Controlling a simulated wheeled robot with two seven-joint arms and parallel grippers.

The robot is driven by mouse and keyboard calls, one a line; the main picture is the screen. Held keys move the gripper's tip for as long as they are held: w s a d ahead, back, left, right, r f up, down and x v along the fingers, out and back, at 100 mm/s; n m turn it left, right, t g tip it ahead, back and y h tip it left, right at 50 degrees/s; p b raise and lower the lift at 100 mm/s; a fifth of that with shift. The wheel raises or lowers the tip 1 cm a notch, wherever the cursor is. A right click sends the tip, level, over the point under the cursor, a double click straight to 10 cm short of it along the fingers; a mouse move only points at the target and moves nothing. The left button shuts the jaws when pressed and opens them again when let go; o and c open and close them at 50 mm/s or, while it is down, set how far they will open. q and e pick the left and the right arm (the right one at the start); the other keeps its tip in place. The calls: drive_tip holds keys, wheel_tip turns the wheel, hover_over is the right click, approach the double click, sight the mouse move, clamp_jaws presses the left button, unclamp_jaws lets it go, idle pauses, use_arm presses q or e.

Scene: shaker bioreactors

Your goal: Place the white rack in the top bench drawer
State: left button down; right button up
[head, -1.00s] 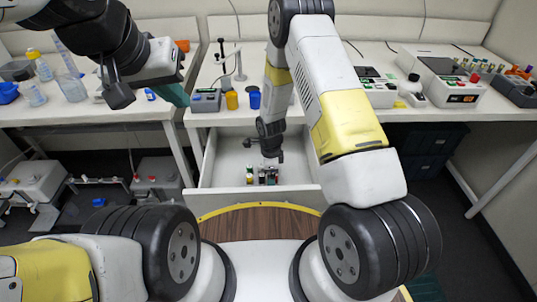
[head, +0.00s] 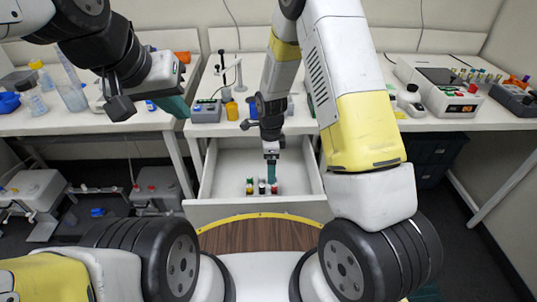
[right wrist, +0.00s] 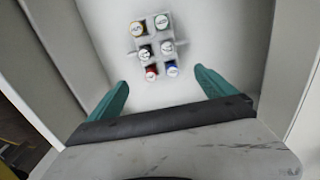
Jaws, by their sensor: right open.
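The white rack (right wrist: 154,44) sits inside the open top drawer (head: 226,174), holding several vials with yellow, white, red and blue caps. In the head view the rack is small and mostly covered by its vials. My right gripper (right wrist: 158,85) is open and empty. It hangs over the drawer, and it shows in the head view (head: 272,178) with a teal finger reaching down close to the vials. In the right wrist view its teal fingers are spread wide, with the rack beyond them and apart from both. My left gripper (head: 177,106) is raised over the left bench, its opening unclear.
The drawer floor around the rack is bare. On the bench above stand a grey device (head: 206,110), an orange cup (head: 232,110) and a white stand. Bottles stand on the left bench, and instruments (head: 452,91) on the right.

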drive_tip(key=s+d+r+n+t+y, duration=0.1)
drive_tip(key=d+r+n, duration=0.1)
drive_tip(key=r, duration=0.5)
drive_tip(key=s+d+r+n+t, duration=0.1)
drive_tip(key=s+r+n, duration=0.15)
drive_tip(key=r, duration=0.55)
drive_tip(key=s+d+r+n+t+y, duration=0.1)
drive_tip(key=d+r+n, duration=0.15)
drive_tip(key=r, duration=0.45)
drive_tip(key=s+d+r+n+t, duration=0.1)
drive_tip(key=s+d+r+n, duration=0.1)
drive_tip(key=s+r+n, duration=0.3)
drive_tip(key=s+d+r+n+t, duration=0.2)
drive_tip(key=s+r+n, duration=0.4)
drive_tip(key=s, duration=0.5)
wheel_tip(320, 180, up, 3)
drive_tip(key=shift+d+f+n, duration=0.2)
drive_tip(key=shift+d+n, duration=0.1)
drive_tip(key=shift+d, duration=0.15)
